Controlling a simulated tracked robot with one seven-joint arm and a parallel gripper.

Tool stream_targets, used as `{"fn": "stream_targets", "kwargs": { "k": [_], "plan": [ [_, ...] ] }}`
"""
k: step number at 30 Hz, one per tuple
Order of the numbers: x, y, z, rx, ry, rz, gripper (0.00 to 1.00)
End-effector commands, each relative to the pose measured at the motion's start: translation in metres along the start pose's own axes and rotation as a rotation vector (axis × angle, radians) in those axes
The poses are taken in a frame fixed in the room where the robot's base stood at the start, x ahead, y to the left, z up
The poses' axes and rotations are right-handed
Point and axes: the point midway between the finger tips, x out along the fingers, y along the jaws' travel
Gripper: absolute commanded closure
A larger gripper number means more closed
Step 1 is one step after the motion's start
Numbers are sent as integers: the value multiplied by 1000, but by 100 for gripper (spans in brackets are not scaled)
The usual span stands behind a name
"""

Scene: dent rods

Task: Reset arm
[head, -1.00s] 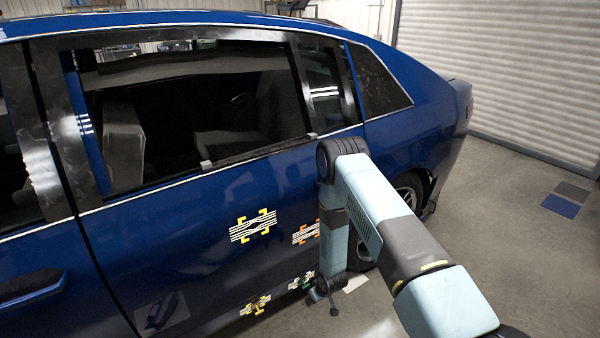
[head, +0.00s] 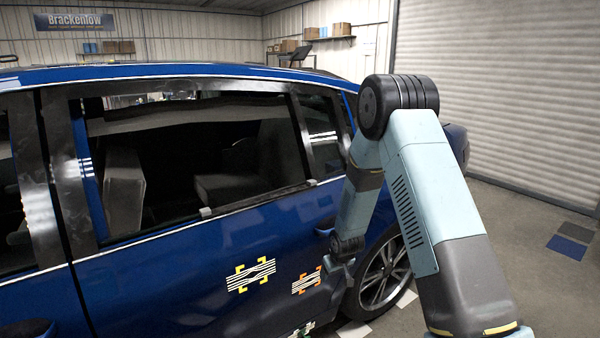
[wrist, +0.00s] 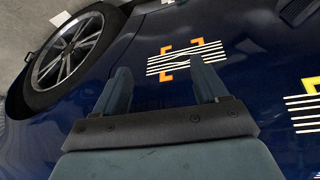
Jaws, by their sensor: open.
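My arm stands in front of the blue car (head: 200,290), with its elbow raised high in the head view and the forearm pointing down toward the car's side. My gripper (wrist: 163,82) is open and empty in the wrist view, its two fingers apart and facing the blue door panel. A striped marker with orange corner brackets (wrist: 180,60) shows beyond the fingers. It also shows in the head view (head: 306,283), just left of my wrist. In the head view my fingertips are too small and dark to make out.
A striped marker with yellow brackets (head: 250,275) is on the door. The car's wheel (head: 383,273) is close behind my wrist. A roller shutter (head: 500,90) closes off the right side. Grey floor (head: 510,225) is open at right.

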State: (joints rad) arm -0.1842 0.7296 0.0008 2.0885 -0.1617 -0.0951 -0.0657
Motion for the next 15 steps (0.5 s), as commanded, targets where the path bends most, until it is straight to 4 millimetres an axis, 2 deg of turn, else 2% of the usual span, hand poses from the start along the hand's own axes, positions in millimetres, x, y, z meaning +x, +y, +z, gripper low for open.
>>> {"fn": "stream_targets", "kwargs": {
  "k": [1, 6, 15],
  "plan": [
    [-20, 6, -7, 10, 6, 8, 27],
    [-79, 19, -19, 42, 10, 27, 27],
    [-182, 37, -22, 100, 16, 57, 27]
  ]
}}
